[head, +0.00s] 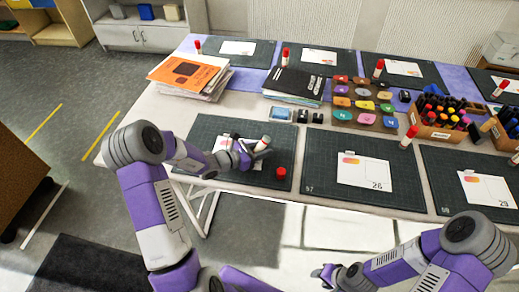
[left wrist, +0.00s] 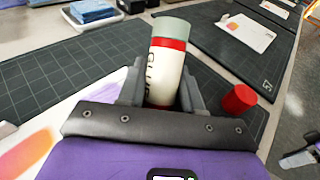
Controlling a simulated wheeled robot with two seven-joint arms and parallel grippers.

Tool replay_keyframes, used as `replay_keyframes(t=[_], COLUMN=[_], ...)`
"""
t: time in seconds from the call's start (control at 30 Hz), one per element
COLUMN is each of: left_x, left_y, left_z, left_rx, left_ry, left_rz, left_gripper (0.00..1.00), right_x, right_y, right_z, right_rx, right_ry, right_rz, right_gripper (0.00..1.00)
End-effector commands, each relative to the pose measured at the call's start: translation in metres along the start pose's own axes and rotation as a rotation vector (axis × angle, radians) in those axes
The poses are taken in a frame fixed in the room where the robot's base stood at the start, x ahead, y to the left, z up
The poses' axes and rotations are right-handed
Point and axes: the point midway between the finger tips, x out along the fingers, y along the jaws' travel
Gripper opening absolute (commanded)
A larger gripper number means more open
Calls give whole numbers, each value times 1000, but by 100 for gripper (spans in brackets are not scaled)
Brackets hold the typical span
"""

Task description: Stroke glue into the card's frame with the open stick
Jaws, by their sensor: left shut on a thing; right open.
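My left gripper (head: 248,154) is shut on the glue stick (head: 263,143), a white tube with a red band and a pale grey-green end, capless. In the left wrist view the glue stick (left wrist: 166,75) stands tilted between the fingers (left wrist: 160,92). The card (head: 222,143) lies on the dark mat under the left gripper, mostly hidden. In the left wrist view the card (left wrist: 45,130) shows an orange patch and a faint purple area beside the fingers. The red cap (head: 281,173) stands on the mat, right of the gripper. My right gripper (head: 326,275) is open and empty, off the table's front.
Another mat (head: 325,160) to the right carries a card marked 26 (head: 365,172).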

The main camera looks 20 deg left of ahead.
Motion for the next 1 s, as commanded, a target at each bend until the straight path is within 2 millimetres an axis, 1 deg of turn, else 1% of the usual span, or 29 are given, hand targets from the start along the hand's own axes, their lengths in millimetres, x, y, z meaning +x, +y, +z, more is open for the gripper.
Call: replay_keyframes(t=[0.2,0.37,1.0], left_x=[9,11,26], left_y=[-5,-5,14], left_z=[1,2,5], left_rx=[1,0,1], left_ry=[-1,0,0], left_rz=[-1,0,0], left_gripper=[8,8,8], right_x=[5,5,4], right_y=[2,2,2], right_z=[0,0,0], right_rx=[0,0,0], right_ry=[0,0,0], right_rz=[0,0,0], right_gripper=[43,43,43])
